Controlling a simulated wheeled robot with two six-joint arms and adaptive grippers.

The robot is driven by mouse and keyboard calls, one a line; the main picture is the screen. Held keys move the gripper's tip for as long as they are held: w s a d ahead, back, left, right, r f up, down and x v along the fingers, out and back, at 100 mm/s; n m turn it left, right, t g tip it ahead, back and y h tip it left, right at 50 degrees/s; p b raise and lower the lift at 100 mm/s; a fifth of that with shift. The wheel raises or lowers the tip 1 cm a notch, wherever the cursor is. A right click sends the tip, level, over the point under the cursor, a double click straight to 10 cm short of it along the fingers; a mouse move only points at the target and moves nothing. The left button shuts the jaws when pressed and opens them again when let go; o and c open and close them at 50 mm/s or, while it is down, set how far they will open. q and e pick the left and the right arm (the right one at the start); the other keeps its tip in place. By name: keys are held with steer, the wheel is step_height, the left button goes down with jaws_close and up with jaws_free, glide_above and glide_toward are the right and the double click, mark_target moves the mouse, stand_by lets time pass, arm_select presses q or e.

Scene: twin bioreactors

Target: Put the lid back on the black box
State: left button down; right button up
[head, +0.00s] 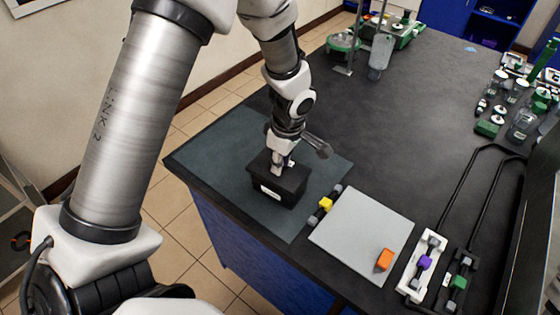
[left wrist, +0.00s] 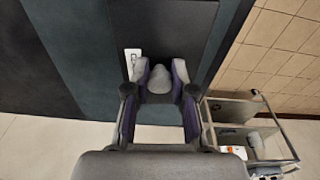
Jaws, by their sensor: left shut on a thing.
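The black box (head: 270,191) stands on the dark mat at the near left of the bench, with a white label on its front. Its dark top, the lid (head: 294,177), lies flat at the box's upper edge; I cannot tell whether it is fully seated. My left gripper (head: 277,168) points down at the middle of this top. In the left wrist view the left gripper (left wrist: 163,78) is shut on a grey knob (left wrist: 160,82) above the dark lid (left wrist: 178,25). The white label (left wrist: 133,62) shows beside the left finger. My right gripper is not in view.
A dark mat (head: 222,160) lies under the box. To its right are a yellow-centred piece (head: 326,204) and a grey plate (head: 355,232) with an orange block (head: 385,259). Purple (head: 424,263) and green (head: 458,282) pieces sit further right. The bench's middle is clear.

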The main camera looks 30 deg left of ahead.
arm_select(q)
steer(key=shift+s+f+b, duration=0.1)
steer(key=shift+f+b, duration=0.2)
steer(key=shift+b, duration=0.1)
stand_by(0.5)
steer(key=shift+c, duration=2.1)
jaws_free()
steer(key=shift+r+p, duration=0.55)
steer(key=shift+r, duration=0.2)
steer(key=shift+w+d+r+p, duration=0.1)
steer(key=shift+w+r+p, duration=0.15)
steer(key=shift+r+p, duration=0.3)
steer(key=shift+w+r+p, duration=0.25)
steer(key=shift+r+p, duration=0.1)
steer(key=shift+r, duration=0.25)
steer(key=shift+s+r+p, duration=0.15)
steer(key=shift+r+p, duration=0.45)
steer(key=shift+r, duration=0.35)
steer(key=shift+r+p, duration=0.4)
steer(key=shift+r, duration=0.25)
